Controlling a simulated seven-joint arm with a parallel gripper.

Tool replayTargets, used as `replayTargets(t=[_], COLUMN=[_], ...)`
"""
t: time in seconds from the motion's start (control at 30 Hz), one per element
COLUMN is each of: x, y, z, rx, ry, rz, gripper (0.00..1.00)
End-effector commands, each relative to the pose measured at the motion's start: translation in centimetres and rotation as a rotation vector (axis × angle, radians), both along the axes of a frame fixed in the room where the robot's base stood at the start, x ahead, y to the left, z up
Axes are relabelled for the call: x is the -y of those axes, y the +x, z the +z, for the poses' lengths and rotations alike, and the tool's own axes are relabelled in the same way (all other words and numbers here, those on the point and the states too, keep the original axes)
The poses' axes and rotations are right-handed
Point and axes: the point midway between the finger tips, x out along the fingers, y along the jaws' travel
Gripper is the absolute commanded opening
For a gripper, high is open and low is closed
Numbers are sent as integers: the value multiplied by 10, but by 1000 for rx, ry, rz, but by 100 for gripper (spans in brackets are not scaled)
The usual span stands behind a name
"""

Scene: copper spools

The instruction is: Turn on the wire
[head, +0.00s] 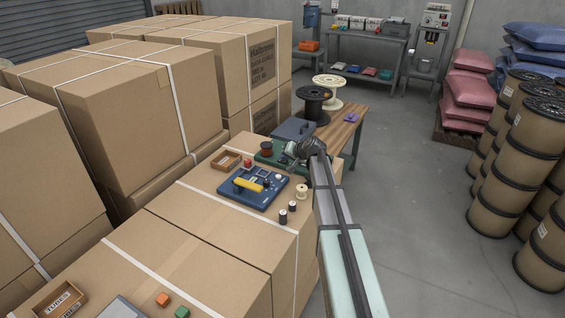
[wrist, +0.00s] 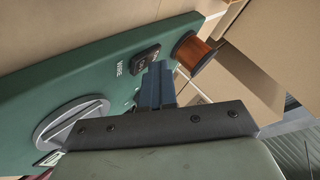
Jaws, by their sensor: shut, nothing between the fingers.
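The green wire panel (wrist: 108,85) fills much of the wrist view, with a white WIRE label and a black rocker switch (wrist: 146,58) beside it. A copper spool (wrist: 193,52) is mounted at its end, and a large grey dial (wrist: 70,120) sits at the other end. In the head view the panel (head: 265,158) lies on the cardboard boxes, partly hidden by my arm, with the copper spool (head: 266,148) on it. My gripper (wrist: 155,84) is shut and empty, its fingertips close by the rocker switch. I cannot tell whether they touch it or which way the switch is set.
A blue board (head: 252,189) with a yellow handle-like piece lies nearby. Around it are a wooden tray (head: 226,160), a cream spool (head: 301,191) and small dark spools (head: 288,211). A wooden table (head: 340,130) with larger spools stands behind.

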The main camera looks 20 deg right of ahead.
Motion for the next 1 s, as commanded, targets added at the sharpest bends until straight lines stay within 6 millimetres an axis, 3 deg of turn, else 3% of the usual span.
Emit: replayTargets(t=[0.67, 1.0], x=[1, 4], y=[-2, -5], z=[10, 33], rx=[-1, -1], ry=[-1, -2], rz=[0, 1], gripper=[0, 0])
